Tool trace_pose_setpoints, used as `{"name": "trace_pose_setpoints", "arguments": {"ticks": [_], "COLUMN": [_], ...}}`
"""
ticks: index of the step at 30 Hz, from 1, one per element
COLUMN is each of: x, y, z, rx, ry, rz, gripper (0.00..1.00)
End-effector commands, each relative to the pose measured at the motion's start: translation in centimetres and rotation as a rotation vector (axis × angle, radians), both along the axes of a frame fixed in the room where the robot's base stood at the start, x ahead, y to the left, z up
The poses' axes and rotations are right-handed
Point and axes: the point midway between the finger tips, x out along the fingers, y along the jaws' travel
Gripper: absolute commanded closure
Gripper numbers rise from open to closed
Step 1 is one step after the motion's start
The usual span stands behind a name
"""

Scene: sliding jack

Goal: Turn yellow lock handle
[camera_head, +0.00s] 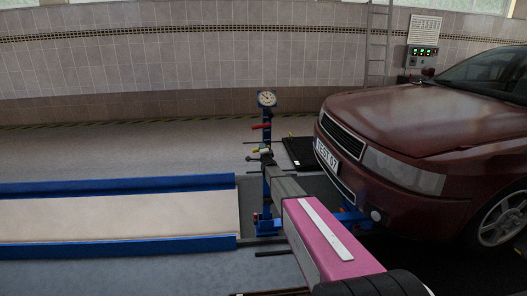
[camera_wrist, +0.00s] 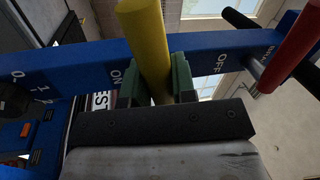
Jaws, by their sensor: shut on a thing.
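The yellow lock handle (camera_wrist: 148,45) stands in front of the blue post of the jack in the wrist view, tilted slightly, with its upper end at the top edge. My gripper (camera_wrist: 158,88) is shut on it, with green-faced fingers on both sides of the handle. The blue post (camera_wrist: 210,42) carries the labels ON and OFF, and the handle lies between them, closer to ON.
A red handle (camera_wrist: 290,45) sits beyond OFF on the post. A round gauge (camera_head: 267,98) tops the jack. A dark red car (camera_head: 420,120) stands close on the right. A blue-edged ramp (camera_head: 120,215) lies on the left. The floor behind the ramp is clear.

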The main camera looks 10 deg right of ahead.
Motion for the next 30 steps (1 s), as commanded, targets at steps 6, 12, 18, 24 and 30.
{"name": "trace_pose_setpoints", "arguments": {"ticks": [6,12,18,24,30], "x": [-0.05,-0.04,-0.05,-0.03,-0.04], "y": [0.03,0.02,0.03,0.03,0.03], "z": [0.07,0.10,0.12,0.13,0.15], "rx": [0.051,0.065,0.066,0.065,0.061], "ry": [0.003,0.002,0.002,0.001,0.001], "rz": [0.000,0.000,0.000,0.000,0.001], "gripper": [1.00,1.00,1.00,0.50,0.50]}}
